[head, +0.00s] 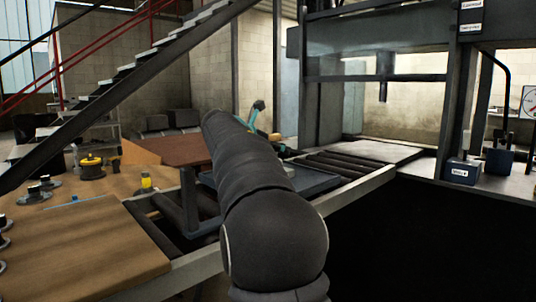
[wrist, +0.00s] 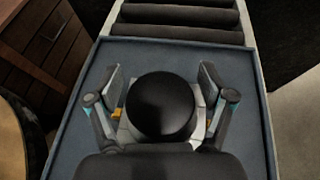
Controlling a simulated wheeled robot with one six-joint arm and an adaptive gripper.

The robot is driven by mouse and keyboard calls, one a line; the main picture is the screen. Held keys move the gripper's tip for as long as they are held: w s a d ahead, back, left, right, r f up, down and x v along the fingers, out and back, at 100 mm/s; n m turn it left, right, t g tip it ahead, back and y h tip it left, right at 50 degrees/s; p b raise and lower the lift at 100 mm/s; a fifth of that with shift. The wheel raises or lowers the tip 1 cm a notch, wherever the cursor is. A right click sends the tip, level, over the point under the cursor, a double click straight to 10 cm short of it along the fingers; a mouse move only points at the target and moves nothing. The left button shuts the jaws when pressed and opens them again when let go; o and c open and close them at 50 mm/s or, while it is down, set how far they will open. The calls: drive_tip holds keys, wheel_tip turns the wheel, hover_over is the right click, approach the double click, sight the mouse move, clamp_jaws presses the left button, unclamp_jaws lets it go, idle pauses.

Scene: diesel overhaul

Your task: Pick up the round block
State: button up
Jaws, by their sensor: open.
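A glossy black round piece, which looks like the round block (wrist: 160,105), sits near the middle of the blue-grey tray (wrist: 160,55) in the wrist view. Pale grey parts with small orange pieces show around its lower edge. My gripper (wrist: 160,73) is open, with one finger on each side of the round piece. Gaps show between the fingers and its sides; I cannot tell how high they are above the tray.
The tray rests on a roller conveyor (head: 350,165) with a pale side rail. A brown-topped stand (head: 180,150) is left of my arm. A wooden bench (head: 75,245) with several small parts lies at left. A dark press frame (head: 455,110) stands at right.

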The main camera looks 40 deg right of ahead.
drive_tip(key=c, duration=1.5)
drive_tip(key=shift+r, duration=0.1)
clamp_jaws()
drive_tip(key=shift+r, duration=0.1)
